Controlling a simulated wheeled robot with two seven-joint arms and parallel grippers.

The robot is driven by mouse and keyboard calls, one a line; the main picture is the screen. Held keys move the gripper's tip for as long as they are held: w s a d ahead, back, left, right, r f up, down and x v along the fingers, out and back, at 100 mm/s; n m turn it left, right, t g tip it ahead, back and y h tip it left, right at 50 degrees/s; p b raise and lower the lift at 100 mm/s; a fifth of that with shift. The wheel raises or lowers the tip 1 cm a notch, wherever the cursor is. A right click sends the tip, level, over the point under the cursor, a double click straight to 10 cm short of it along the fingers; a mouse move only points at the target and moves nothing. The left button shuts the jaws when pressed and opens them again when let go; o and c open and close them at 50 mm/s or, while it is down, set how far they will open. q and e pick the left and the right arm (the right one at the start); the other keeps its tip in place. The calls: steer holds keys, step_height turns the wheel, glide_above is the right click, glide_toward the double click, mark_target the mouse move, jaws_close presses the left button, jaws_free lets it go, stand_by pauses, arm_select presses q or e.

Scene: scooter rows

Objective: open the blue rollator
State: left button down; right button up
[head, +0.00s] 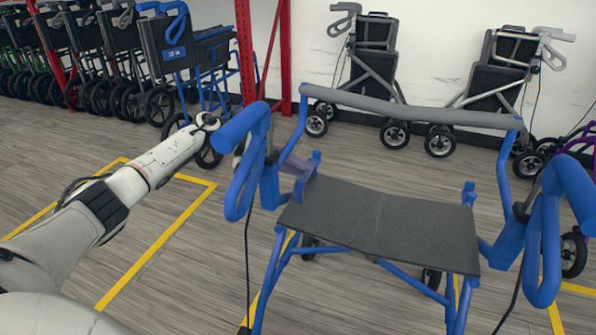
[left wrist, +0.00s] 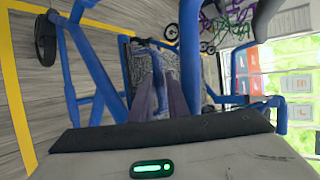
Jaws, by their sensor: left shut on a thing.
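The blue rollator (head: 275,275) stands upright in the middle of the head view, its dark grey seat (head: 375,222) spread nearly flat between the side frames. A grey padded bar (head: 410,107) spans the back. Its left handle (head: 243,150) and right handle (head: 555,215) stand apart. My left arm reaches in from the left behind the left handle. My left gripper (head: 296,164) is at the left side of the seat, partly hidden by the handle. In the left wrist view, its fingers (left wrist: 160,82) are shut on a blue part of the rollator. My right gripper is not in view.
Folded grey rollators (head: 375,60) stand along the white wall. A row of wheelchairs (head: 105,60) is at the back left beside a red post (head: 245,45). Yellow lines (head: 150,250) mark the wooden floor. A purple-framed walker (head: 583,140) is at the right edge.

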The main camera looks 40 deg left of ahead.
arm_select(q)
steer(key=shift+s+a+f, duration=0.1)
steer(key=shift+a+f, duration=0.05)
steer(key=shift+f, duration=0.35)
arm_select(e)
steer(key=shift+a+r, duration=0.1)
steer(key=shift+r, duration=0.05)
arm_select(q)
steer(key=shift+f, duration=0.1)
steer(key=c, duration=1.7)
jaws_free()
steer(key=shift+a, duration=0.1)
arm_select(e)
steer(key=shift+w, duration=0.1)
